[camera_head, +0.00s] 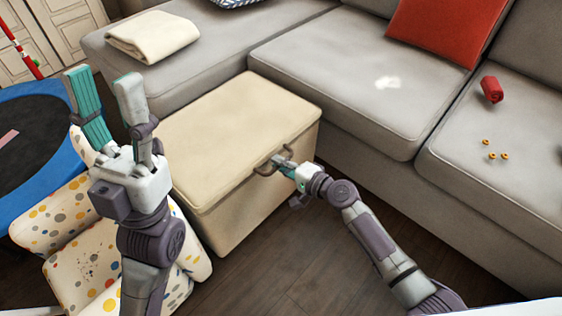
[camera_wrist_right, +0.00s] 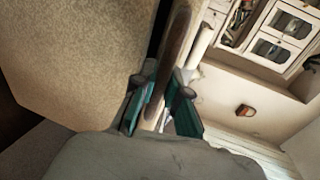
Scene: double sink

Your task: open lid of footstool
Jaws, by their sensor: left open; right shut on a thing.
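The footstool (camera_head: 235,130) is a cream box with a padded lid, standing on the floor in front of the grey sofa. Its lid looks closed in the head view. A brown handle (camera_head: 263,160) is on its right-hand front side. My right gripper (camera_head: 282,163) is shut on the handle, which runs between its teal fingers in the right wrist view (camera_wrist_right: 165,105). The footstool also fills the upper left of that view (camera_wrist_right: 75,55). My left gripper (camera_head: 108,100) is open and empty, pointing up, in front of the footstool's left side in the picture.
The grey sofa (camera_head: 340,75) stands behind and right of the footstool, with a folded cream towel (camera_head: 153,36) and a red cushion (camera_head: 440,28) on it. A dotted cushioned seat (camera_head: 90,255) and a blue-rimmed trampoline (camera_head: 55,100) are at left. Dark floor (camera_head: 300,260) is open in front.

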